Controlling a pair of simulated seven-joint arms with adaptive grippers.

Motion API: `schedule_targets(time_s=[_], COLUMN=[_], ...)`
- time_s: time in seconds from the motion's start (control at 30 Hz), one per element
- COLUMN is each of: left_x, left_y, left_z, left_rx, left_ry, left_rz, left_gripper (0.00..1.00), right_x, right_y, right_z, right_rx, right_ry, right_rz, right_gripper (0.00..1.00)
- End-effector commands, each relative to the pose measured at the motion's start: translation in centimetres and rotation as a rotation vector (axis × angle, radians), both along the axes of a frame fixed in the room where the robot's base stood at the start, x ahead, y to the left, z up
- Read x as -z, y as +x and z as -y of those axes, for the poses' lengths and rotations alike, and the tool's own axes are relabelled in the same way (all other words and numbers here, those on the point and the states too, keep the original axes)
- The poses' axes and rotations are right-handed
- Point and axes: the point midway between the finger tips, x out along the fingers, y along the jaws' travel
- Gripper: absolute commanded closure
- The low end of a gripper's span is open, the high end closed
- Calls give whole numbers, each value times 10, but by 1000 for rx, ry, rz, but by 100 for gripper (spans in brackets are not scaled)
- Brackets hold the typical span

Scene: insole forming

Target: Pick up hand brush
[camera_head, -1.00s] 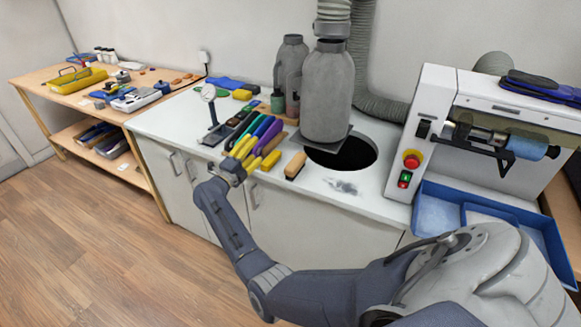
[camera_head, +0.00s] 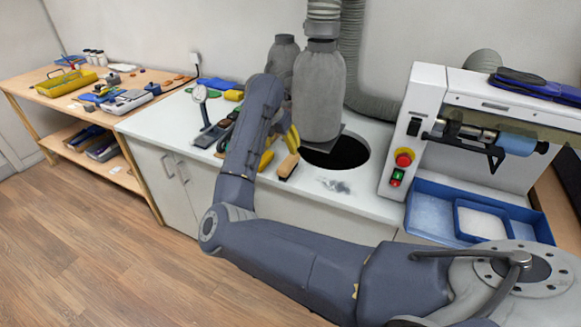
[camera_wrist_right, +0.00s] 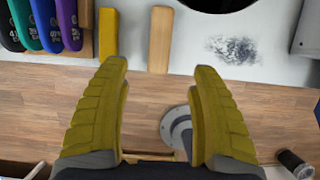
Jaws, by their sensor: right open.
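The hand brush (camera_head: 288,166) lies near the front edge of the white counter, its pale wooden back upward and dark bristles below. In the right wrist view its wooden back (camera_wrist_right: 160,38) points toward the gap between my fingers. My right gripper (camera_wrist_right: 160,68) is open and empty, with its two yellow fingers apart and their tips just short of the brush. In the head view my own arm hides most of this gripper; one yellow finger shows beside the brush. My left gripper is not in view.
A yellow block (camera_wrist_right: 108,35) lies just left of the brush, with several coloured tools (camera_wrist_right: 45,22) beyond it. A grey cylinder (camera_head: 318,92) and a dark round hole (camera_head: 345,154) are close behind and right. A grinding machine with a blue tray (camera_head: 425,208) stands farther right.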

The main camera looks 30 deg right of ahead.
Motion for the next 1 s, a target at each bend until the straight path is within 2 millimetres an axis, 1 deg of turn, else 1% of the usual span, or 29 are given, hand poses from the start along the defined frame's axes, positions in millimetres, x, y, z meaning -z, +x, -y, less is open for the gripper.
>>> schedule_targets(time_s=[0.03, 0.2, 0.4, 0.6, 0.77, 0.87, 1.0], left_x=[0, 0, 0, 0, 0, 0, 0], left_y=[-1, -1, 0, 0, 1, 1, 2], left_z=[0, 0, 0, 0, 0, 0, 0], left_rx=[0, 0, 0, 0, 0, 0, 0], left_ry=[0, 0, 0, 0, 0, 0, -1], left_rz=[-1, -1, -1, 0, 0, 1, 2], left_gripper=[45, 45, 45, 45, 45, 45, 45], right_x=[10, 39, 67, 81, 86, 95, 112], right_y=[1, 7, 14, 17, 18, 19, 23], right_z=[4, 14, 24, 29, 30, 33, 38], right_rx=[-1, -2, -2, -1, -2, -1, -2], right_ry=[-2, -3, -3, -3, -4, -4, -3], right_rz=[-5, -5, -5, -2, -2, -4, -5], right_gripper=[36, 36, 36, 36, 36, 36, 36])
